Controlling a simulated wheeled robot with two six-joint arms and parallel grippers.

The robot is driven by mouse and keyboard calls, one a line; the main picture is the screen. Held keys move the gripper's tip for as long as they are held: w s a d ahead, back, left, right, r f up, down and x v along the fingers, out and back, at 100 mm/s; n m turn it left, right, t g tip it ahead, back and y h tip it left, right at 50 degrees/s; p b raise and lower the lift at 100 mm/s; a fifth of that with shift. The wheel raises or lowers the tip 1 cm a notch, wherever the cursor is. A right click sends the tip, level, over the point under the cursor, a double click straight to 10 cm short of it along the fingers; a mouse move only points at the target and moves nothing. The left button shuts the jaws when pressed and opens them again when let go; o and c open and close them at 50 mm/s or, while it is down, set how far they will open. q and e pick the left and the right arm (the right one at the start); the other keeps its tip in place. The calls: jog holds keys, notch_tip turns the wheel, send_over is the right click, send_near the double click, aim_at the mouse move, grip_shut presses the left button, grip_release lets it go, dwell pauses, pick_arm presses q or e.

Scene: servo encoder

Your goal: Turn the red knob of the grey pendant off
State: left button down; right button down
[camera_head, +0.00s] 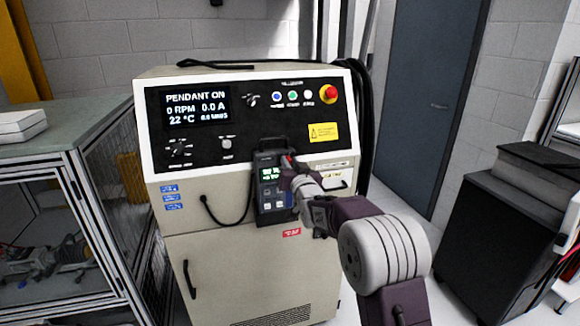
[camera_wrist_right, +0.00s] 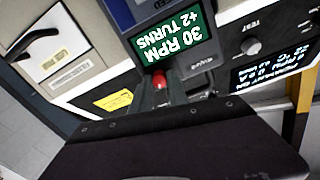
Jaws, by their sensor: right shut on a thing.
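The grey pendant (camera_head: 270,212) hangs upright on the front of the cream cabinet, with a lit green screen and small buttons. Its red knob (camera_head: 287,160) is at its top right, partly hidden by my right gripper (camera_head: 288,165). In the right wrist view the red knob (camera_wrist_right: 159,82) sits between the fingertips of my right gripper (camera_wrist_right: 162,88), which is shut on it. The pendant screen (camera_wrist_right: 175,46) reads "30 RPM +2 TURNS", upside down. The cabinet display (camera_head: 196,107) reads "PENDANT ON", "0 RPM 0.0 A", "22 °C". My left gripper is not in view.
The cabinet (camera_head: 240,265) carries a red emergency button (camera_head: 327,93) on a yellow base and several small knobs. A glass-walled bench (camera_head: 70,200) stands left, a dark cart (camera_head: 500,225) right. Floor shows between cabinet and cart.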

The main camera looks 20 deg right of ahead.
jog(key=n+b, duration=0.7)
jog(key=n, duration=0.3)
jog(key=shift+f+n, duration=0.1)
jog(key=shift+n, duration=0.3)
dwell(0.3)
jog(key=c, duration=1.3)
grip_release()
jog(key=s+b, duration=0.2)
jog(key=s, duration=0.7)
jog(key=shift+f, duration=0.15)
